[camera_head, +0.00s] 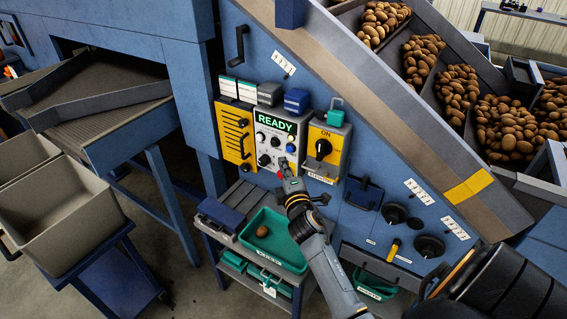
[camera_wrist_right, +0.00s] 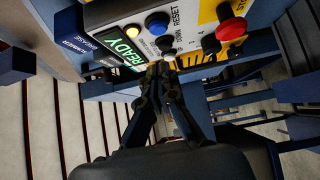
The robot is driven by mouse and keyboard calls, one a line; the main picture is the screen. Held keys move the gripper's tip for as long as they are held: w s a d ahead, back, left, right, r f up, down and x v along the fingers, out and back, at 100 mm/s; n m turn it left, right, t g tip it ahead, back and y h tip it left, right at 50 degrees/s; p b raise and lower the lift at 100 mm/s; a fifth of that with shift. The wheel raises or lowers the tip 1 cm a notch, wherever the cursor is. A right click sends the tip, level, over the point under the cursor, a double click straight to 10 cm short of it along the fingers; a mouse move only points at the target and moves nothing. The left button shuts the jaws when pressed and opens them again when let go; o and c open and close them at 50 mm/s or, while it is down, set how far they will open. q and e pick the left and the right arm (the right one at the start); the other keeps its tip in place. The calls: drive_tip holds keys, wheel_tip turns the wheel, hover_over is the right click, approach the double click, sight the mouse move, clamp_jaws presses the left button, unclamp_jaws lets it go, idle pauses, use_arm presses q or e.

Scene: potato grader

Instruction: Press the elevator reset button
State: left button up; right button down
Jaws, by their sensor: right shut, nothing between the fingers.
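The control panel (camera_head: 256,133) is light grey with a green-lettered READY display (camera_head: 276,123). In the right wrist view, the blue button (camera_wrist_right: 157,22) sits beside the word RESET. My right gripper (camera_head: 283,164) is shut and empty at the panel's lower right. In the wrist view, its fingertips (camera_wrist_right: 158,69) point toward the panel, below the blue button and dark control in the picture. Contact at the tips cannot be told. My left gripper is not in view.
A yellow box with a black rotary switch (camera_head: 323,149) is right of the panel; a yellow slotted unit (camera_head: 235,133) is left. Below stands a green tray (camera_head: 251,239) holding one potato (camera_head: 262,232). Potato-filled chutes (camera_head: 420,60) are upper right. Grey bins (camera_head: 62,223) stand left.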

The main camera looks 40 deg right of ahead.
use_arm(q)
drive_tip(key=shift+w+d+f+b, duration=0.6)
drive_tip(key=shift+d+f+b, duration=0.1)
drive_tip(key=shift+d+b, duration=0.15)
use_arm(e)
drive_tip(key=v, duration=0.7)
drive_tip(key=shift+s+d+f, duration=0.15)
drive_tip(key=shift+s+f, duration=0.15)
drive_tip(key=shift+s, duration=0.1)
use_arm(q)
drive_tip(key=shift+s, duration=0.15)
